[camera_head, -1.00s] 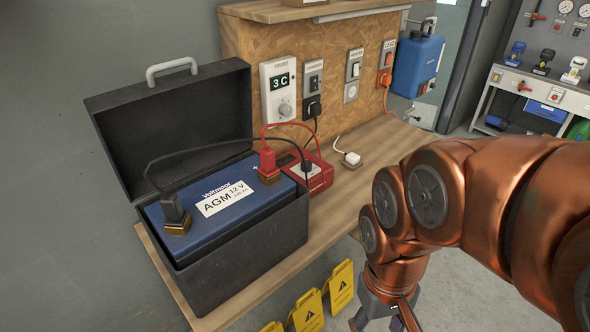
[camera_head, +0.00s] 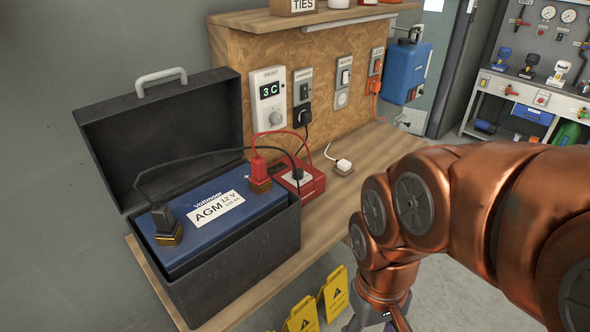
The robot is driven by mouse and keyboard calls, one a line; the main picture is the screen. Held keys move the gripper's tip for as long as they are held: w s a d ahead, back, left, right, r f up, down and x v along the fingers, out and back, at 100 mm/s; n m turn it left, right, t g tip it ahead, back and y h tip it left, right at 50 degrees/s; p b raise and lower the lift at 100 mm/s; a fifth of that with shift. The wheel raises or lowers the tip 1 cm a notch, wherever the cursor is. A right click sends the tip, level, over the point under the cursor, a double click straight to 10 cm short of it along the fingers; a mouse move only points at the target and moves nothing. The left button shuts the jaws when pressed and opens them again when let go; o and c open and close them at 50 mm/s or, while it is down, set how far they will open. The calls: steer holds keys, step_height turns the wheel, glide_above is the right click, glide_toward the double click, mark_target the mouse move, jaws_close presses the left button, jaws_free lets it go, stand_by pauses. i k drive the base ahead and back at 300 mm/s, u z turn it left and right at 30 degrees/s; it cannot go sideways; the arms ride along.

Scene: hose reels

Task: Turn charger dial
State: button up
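The red charger (camera_head: 311,181) sits on the wooden bench behind the battery box. A pale dial face shows on its top (camera_head: 297,175), partly hidden by a black cable. A red clamp (camera_head: 258,168) and a black clamp (camera_head: 165,224) sit on the terminals of the blue AGM battery (camera_head: 190,232), with leads running to the charger. My copper arm fills the right side. Only the upper part of my gripper (camera_head: 381,318) shows at the bottom edge, in front of the bench and well short of the charger. Its fingertips are out of frame.
The open black battery box (camera_head: 250,259) stands left of the charger, lid raised. A frost thermostat reading 3 C (camera_head: 269,98) and several switches and sockets line the chipboard panel. A white plug (camera_head: 343,165) lies right of the charger. Yellow warning signs (camera_head: 334,293) stand low in front.

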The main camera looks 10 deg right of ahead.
mark_target(300, 171)
steer(key=u, duration=2.1)
steer(key=k, duration=0.4)
steer(key=z, duration=1.35)
